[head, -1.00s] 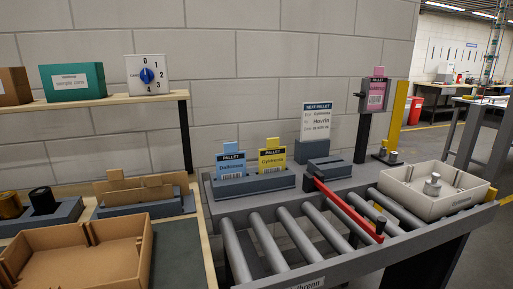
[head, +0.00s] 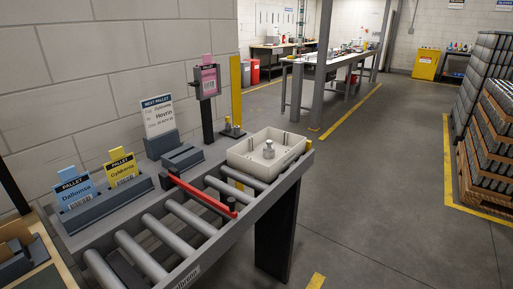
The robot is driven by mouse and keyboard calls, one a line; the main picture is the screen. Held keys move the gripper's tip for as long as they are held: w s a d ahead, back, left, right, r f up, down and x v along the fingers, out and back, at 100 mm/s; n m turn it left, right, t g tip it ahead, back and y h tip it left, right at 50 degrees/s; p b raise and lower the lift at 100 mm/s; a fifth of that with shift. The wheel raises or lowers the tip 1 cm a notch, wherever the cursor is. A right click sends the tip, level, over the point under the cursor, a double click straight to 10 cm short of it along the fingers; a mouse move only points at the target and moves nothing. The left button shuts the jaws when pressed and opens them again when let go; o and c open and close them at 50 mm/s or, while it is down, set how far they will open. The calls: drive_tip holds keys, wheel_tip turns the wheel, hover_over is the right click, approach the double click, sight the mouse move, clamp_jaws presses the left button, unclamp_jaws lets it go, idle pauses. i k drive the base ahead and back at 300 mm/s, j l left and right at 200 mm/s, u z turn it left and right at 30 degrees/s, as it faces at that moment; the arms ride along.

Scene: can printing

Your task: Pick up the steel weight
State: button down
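A steel weight (head: 269,149) with a knob on top stands upright inside the cream tray (head: 247,168). The tray sits at the far right end of the roller conveyor (head: 166,252). Another small metal piece (head: 232,129) stands on a dark base by the yellow post, behind the tray; I cannot tell whether it is also a weight. My gripper is not in the head view.
A red bar (head: 199,192) crosses the rollers left of the tray. A blue card (head: 74,188), a yellow card (head: 124,168), a sign (head: 158,113) and a pink card on a post (head: 209,78) stand behind. Floor (head: 380,200) to the right is clear.

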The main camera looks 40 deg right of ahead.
sight(268, 150)
drive_tip(key=i+l+u, duration=0.1)
drive_tip(key=l, duration=0.3)
drive_tip(key=i+l+u, duration=0.1)
drive_tip(key=l, duration=0.3)
drive_tip(key=i+l+u, duration=0.1)
drive_tip(key=l, duration=0.3)
drive_tip(key=i+l+u, duration=0.1)
drive_tip(key=l, duration=0.3)
drive_tip(key=i, duration=0.1)
